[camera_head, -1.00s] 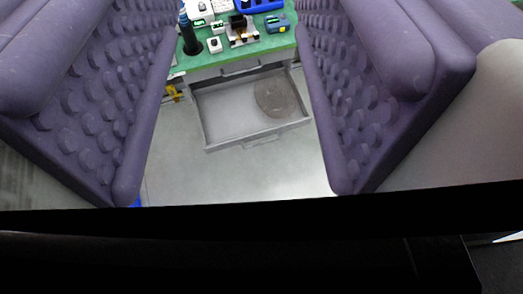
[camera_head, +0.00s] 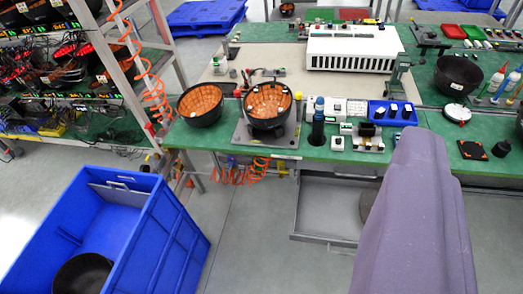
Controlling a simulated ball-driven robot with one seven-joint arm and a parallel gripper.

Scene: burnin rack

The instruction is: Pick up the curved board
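Several bowl-shaped curved boards are in view; I cannot tell which one the task means. One board (camera_head: 201,104), black outside and copper inside, sits at the left end of the green bench. A similar one (camera_head: 268,107) stands beside it on a grey plate fixture. A dark bowl (camera_head: 458,76) is on the bench at the right, and another (camera_head: 84,274) lies in the blue bin.
The green bench (camera_head: 228,144) carries a white slotted box (camera_head: 352,48), blue trays and small devices. An open drawer (camera_head: 325,208) juts out below it. The blue bin (camera_head: 168,232) stands at lower left before a rack (camera_head: 75,90) with orange coiled cords. The floor between bin and drawer is clear.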

